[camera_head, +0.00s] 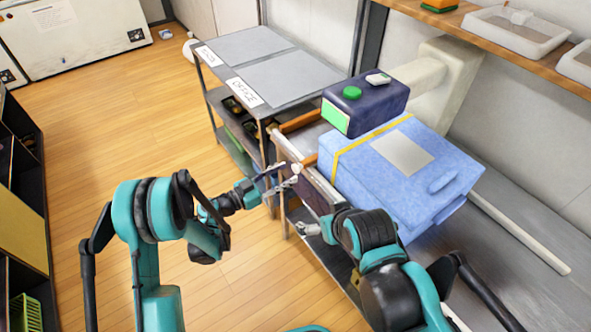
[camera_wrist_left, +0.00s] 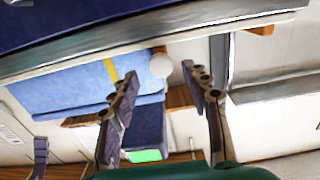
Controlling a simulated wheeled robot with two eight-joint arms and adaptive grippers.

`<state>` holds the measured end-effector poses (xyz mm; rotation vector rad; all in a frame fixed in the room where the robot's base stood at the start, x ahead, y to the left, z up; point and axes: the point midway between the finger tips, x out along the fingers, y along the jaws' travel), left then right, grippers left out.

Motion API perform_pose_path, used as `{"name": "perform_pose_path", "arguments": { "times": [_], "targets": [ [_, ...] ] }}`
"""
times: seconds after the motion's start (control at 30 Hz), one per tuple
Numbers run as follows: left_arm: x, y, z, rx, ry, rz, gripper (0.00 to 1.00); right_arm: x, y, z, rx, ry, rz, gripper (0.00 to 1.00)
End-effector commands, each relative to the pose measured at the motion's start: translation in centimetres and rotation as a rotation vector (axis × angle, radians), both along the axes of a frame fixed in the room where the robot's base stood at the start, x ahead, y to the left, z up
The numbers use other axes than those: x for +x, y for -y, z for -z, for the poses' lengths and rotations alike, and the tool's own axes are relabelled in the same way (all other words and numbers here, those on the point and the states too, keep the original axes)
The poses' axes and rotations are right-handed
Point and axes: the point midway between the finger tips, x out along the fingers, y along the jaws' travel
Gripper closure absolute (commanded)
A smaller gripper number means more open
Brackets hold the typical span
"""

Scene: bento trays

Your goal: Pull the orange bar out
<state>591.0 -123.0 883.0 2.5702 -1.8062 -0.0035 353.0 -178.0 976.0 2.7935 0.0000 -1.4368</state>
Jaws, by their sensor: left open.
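Two orange-brown bar pieces show in the head view. The longer one (camera_head: 300,122) lies by the dark blue box, and a short one (camera_head: 309,160) lies beside the light blue box; I cannot tell which is the orange bar. Both meet a long dark panel (camera_head: 318,186) with a pale top edge. My left gripper (camera_head: 285,178) is open and empty at the panel's outer side, close to a white round knob (camera_head: 297,168). In the left wrist view, the open fingers (camera_wrist_left: 165,100) stand apart with the knob (camera_wrist_left: 161,66) between and beyond them. My right gripper (camera_head: 310,229) is low beside the panel; its fingers are unclear.
A light blue box (camera_head: 440,185) with a yellow strap and a dark blue box (camera_head: 385,97) stand behind the panel. A grey cart (camera_head: 245,45) with white labels stands to the left. A wooden shelf (camera_head: 480,38) with white trays is at upper right. Wooden floor lies open at left.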

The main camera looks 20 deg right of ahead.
Motion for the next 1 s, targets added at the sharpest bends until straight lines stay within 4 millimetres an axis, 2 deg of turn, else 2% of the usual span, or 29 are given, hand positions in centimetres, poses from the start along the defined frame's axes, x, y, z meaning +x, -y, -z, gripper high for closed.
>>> {"name": "perform_pose_path", "arguments": {
  "times": [0.1, 0.3, 0.63, 0.8, 0.83, 1.0],
  "targets": [
    [0.7, 2.0, 0.1, -0.001, 0.001, 0.002, 0.53, 0.0, 0.0, 0.7, 0.0, 0.0, 0.0, 0.0],
    [1.4, 4.0, 0.0, -0.001, 0.001, 0.0, 0.53, 0.0, 0.0, 1.1, 0.0, 0.0, 0.0, 0.0],
    [1.6, 4.4, -0.1, -0.002, 0.002, -0.003, 0.53, 0.0, 0.0, 1.1, 0.0, 0.0, 0.0, 0.0],
    [1.6, 4.4, -0.1, -0.002, 0.002, -0.003, 0.98, 0.0, 0.0, 1.1, 0.0, 0.0, 0.0, 0.0],
    [1.6, 4.4, -0.1, -0.002, 0.002, -0.003, 1.0, 0.0, 0.0, 1.1, 0.0, 0.0, 0.0, 0.0],
    [1.8, 4.3, -0.1, -0.002, 0.002, -0.003, 1.0, 0.0, 0.0, 1.1, 0.0, 0.0, 0.0, 0.0]
  ]
}}
